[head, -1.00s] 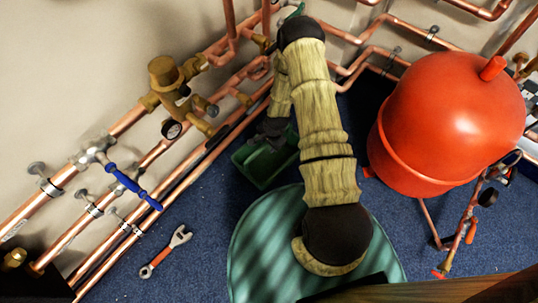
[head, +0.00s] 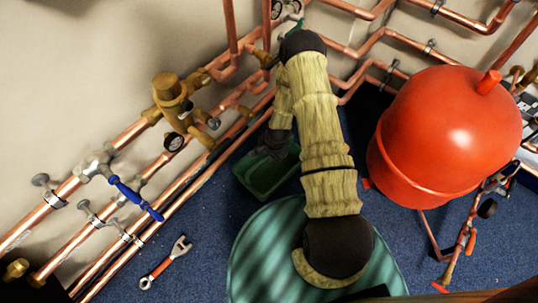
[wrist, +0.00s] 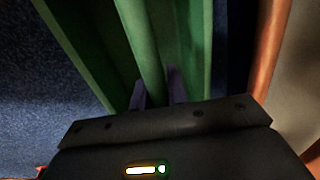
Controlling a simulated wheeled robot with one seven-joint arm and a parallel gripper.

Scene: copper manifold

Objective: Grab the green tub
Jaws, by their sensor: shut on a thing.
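The green tub (head: 268,177) sits on the blue carpet close to the copper pipes, partly hidden by my arm in the head view. My gripper (head: 272,143) is at the tub's upper end in the head view. In the wrist view the tub (wrist: 90,40) fills the upper middle. My gripper (wrist: 155,88) has its two dark fingers on either side of the tub's rim there, shut on it. The fingertips are dim and partly hidden.
Copper pipes run along the wall, with a brass valve (head: 168,95) and a blue-handled valve (head: 135,197) at left. A red tank (head: 440,135) stands at right. A wrench (head: 166,262) lies on open carpet (head: 205,235) at lower left.

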